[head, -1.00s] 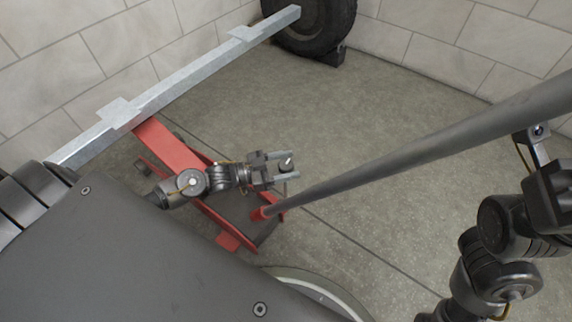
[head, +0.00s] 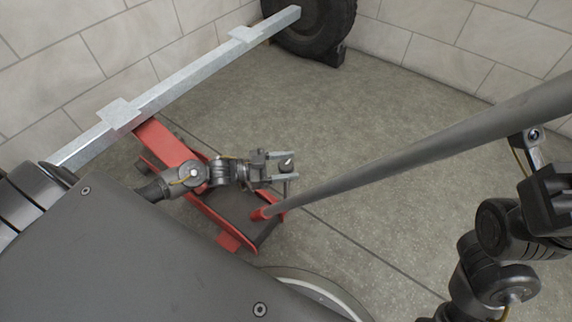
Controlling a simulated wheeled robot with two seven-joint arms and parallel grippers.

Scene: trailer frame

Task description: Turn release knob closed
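A red floor jack (head: 165,143) stands on the floor beneath a grey metal beam. Its long dark handle (head: 400,150) rises from a red socket (head: 263,213) toward the upper right. My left gripper (head: 286,165) is over the jack's rear end. Its two fingers are apart. A small dark and light round piece, seemingly the release knob (head: 287,164), shows between them, with a gap to the fingers; whether they touch it cannot be told. My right gripper (head: 550,195) is at the right edge, partly cut off, its fingertips not clear.
The grey beam (head: 185,88) runs from lower left to a black tire (head: 312,22) at the back. Block walls (head: 410,40) stand behind. The jack handle crosses the space between my arms. The concrete floor (head: 370,230) is otherwise clear.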

